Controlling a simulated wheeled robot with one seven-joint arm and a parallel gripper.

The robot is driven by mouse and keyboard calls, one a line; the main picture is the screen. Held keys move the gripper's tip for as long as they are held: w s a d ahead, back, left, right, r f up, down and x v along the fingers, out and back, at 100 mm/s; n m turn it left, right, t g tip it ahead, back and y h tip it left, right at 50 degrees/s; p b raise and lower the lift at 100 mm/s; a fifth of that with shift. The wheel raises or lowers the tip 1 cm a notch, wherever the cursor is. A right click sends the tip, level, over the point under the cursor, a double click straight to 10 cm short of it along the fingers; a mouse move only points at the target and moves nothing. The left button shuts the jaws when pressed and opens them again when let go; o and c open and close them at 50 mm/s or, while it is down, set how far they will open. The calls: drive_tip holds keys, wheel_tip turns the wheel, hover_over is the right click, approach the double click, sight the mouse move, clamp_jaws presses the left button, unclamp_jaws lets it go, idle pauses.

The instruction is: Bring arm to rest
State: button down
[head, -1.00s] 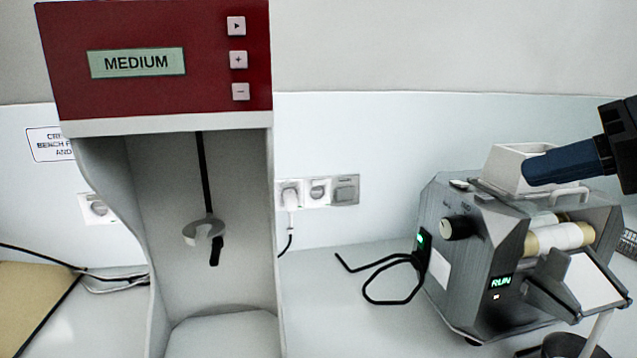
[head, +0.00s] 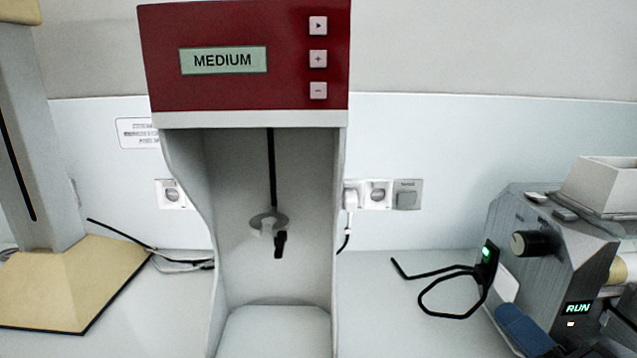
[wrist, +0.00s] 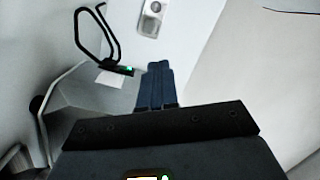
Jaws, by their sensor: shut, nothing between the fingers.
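My gripper (head: 522,328) shows at the lower right of the head view, its blue fingers in front of the left side of the grey mill (head: 535,245). In the wrist view my gripper (wrist: 157,68) points up the picture with both blue fingers together and nothing between them. The mill shows at the left of the wrist view (wrist: 90,100), beside the fingers. I cannot tell whether the fingers touch anything. In the head view my gripper hides part of the mill's lower side.
A red-topped mixer (head: 250,55) with a MEDIUM display stands in the middle. A black cable loop (head: 447,297) lies left of the mill, which shows a lit RUN display (head: 578,308). A beige-based stand (head: 70,285) is at the left. Bench between mixer and cable looks clear.

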drive_tip(key=s+a+f+h, duration=0.1)
drive_tip(key=s+f, duration=0.3)
drive_tip(key=s, duration=0.1)
drive_tip(key=s+a+f+n+g+h, duration=0.1)
drive_tip(key=s+f, duration=0.3)
drive_tip(key=s, duration=0.2)
drive_tip(key=s+f+g+h, duration=0.1)
drive_tip(key=s+f+h, duration=0.1)
drive_tip(key=s+f, duration=0.2)
drive_tip(key=shift+s+a+n, duration=0.4)
drive_tip(key=shift+s, duration=0.3)
drive_tip(key=s+n+g, duration=0.1)
drive_tip(key=s+n, duration=0.7)
drive_tip(key=s, duration=0.8)
drive_tip(key=shift+s+d+r+y, duration=0.25)
drive_tip(key=shift+d+y, duration=0.15)
drive_tip(key=shift+d, duration=0.05)
